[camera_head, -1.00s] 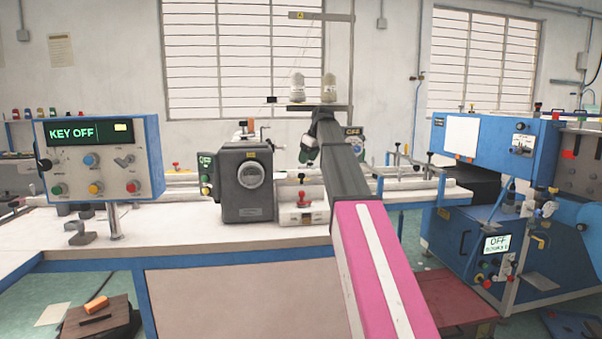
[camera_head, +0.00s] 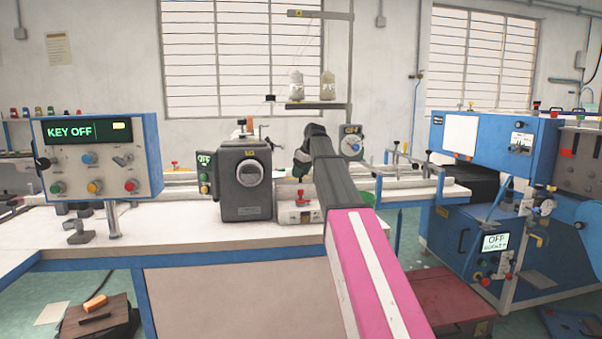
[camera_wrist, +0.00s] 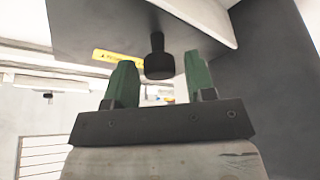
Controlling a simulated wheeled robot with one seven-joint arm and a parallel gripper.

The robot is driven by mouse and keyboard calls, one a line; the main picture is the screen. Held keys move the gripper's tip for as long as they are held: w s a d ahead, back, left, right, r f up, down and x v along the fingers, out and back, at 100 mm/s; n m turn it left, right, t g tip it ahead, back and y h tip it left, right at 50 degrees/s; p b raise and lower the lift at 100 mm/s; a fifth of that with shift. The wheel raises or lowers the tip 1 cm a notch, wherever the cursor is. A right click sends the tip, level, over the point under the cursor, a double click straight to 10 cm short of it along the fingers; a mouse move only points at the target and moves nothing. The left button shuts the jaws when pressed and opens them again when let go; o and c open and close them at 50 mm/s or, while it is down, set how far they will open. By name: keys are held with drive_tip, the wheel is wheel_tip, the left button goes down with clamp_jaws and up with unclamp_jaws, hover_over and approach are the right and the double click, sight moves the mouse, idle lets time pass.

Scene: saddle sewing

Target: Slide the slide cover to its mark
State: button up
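My gripper (camera_head: 300,168) has two green fingers and hangs just right of the dark grey machine head (camera_head: 248,205), above a white block (camera_head: 297,214) with a red knob. In the wrist view the gripper (camera_wrist: 158,78) is open. A black knob (camera_wrist: 158,58) stands between its fingertips, with a visible gap on each side. The knob's stem joins a grey plate (camera_wrist: 90,25) with a yellow label. I cannot tell for sure whether this plate is the slide cover, and I see no clear mark for it.
A control box (camera_head: 98,158) reading KEY OFF stands at left on the white table (camera_head: 150,235). A thread stand (camera_head: 318,105) with two cones rises behind my arm. A blue machine (camera_head: 495,135) stands at right. The left table top is mostly clear.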

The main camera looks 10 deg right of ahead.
drive_tip(key=c, duration=0.7)
drive_tip(key=w, duration=1.2)
drive_tip(key=shift+c, duration=0.2)
drive_tip(key=o, duration=1)
drive_tip(key=shift+w, duration=0.1)
drive_tip(key=shift+s, duration=0.2)
